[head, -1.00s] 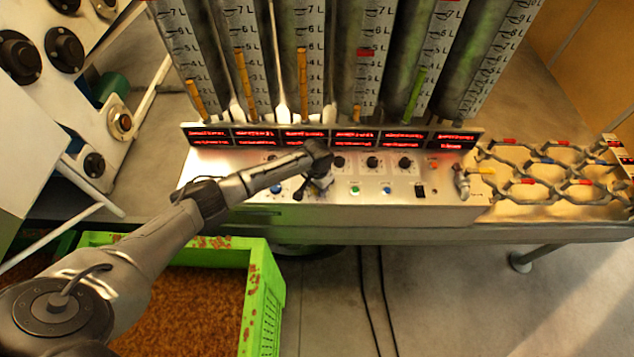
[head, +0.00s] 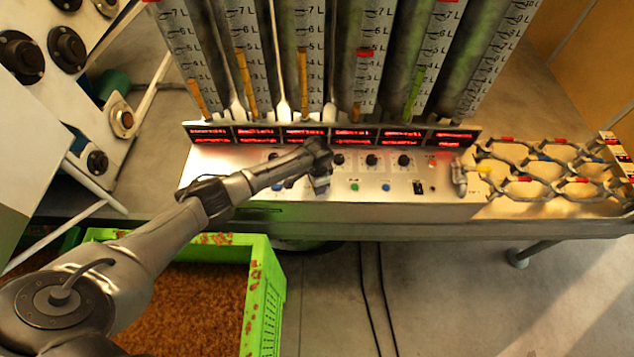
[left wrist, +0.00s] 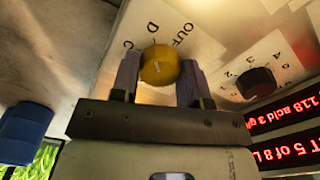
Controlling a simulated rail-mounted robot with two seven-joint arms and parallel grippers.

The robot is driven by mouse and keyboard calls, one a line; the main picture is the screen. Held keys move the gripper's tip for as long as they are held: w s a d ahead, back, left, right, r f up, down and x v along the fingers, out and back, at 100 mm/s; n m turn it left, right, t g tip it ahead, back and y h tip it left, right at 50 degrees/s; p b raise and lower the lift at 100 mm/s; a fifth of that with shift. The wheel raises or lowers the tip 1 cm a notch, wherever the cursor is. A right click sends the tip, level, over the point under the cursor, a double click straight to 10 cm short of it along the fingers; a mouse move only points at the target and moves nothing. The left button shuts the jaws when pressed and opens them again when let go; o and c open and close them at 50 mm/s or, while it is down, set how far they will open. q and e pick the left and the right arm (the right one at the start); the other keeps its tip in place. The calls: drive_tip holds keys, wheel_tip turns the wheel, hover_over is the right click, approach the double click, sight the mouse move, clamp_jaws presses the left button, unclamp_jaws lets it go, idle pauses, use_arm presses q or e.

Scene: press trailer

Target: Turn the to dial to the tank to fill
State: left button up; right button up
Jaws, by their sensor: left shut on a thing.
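My left gripper (left wrist: 160,72) has its two fingers on either side of a yellow-orange dial (left wrist: 161,66) and is shut on it. Letters C, D and OUT are printed around the dial; a short mark shows on its face. I cannot read a name for this dial. In the head view my left gripper (head: 319,184) is down at the control panel (head: 240,180) and hides the dial. A black dial (left wrist: 257,84) with numbers around it sits beside the yellow one. My right gripper is not in view.
Tall tanks with litre scales (head: 310,60) stand behind red text displays (head: 355,138). More black dials (head: 372,161) and a blue button (head: 386,186) lie to the right of my gripper. A metal rack (head: 530,190) is at right, a green crate (head: 262,290) below.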

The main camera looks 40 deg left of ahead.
use_arm(q)
drive_tip(key=o, duration=0.9)
drive_tip(key=shift+r, duration=0.15)
wheel_tip(320, 180, up, 14)
drive_tip(key=shift+f+p, duration=0.2)
drive_tip(key=shift+p, duration=0.35)
